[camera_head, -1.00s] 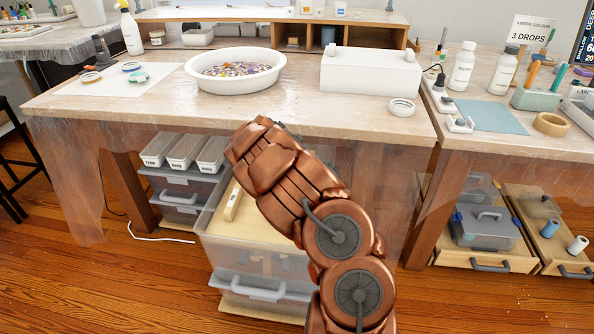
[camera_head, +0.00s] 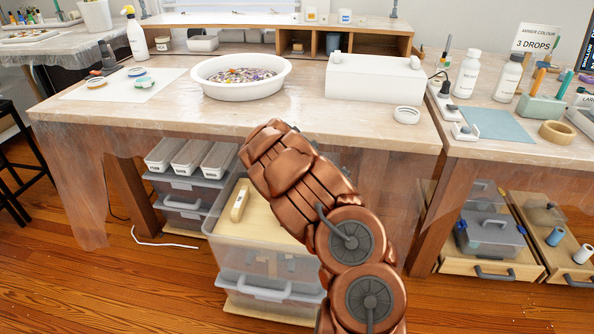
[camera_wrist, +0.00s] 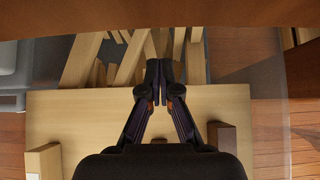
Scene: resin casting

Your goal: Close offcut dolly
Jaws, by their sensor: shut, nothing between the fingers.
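The offcut dolly (camera_head: 226,258) is a clear-walled bin with a grey front handle (camera_head: 257,291). It stands out from under the middle bench, with a pale wooden panel (camera_head: 228,228) and a wood block (camera_head: 240,200) in it. In the wrist view, long wood offcuts (camera_wrist: 85,60) stand at the far end beyond the pale panel (camera_wrist: 70,112). My gripper (camera_wrist: 157,72) is shut and empty above the panel, its tips pointing toward the offcuts. In the head view my copper-coloured arm hides the gripper and the dolly's right part. Whether the fingers touch anything is unclear.
The bench top (camera_head: 310,118) overhangs the dolly, and a brown wooden edge (camera_wrist: 160,12) crosses the top of the wrist view. Open wooden drawers (camera_head: 470,267) stand at right. Floor is free in front.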

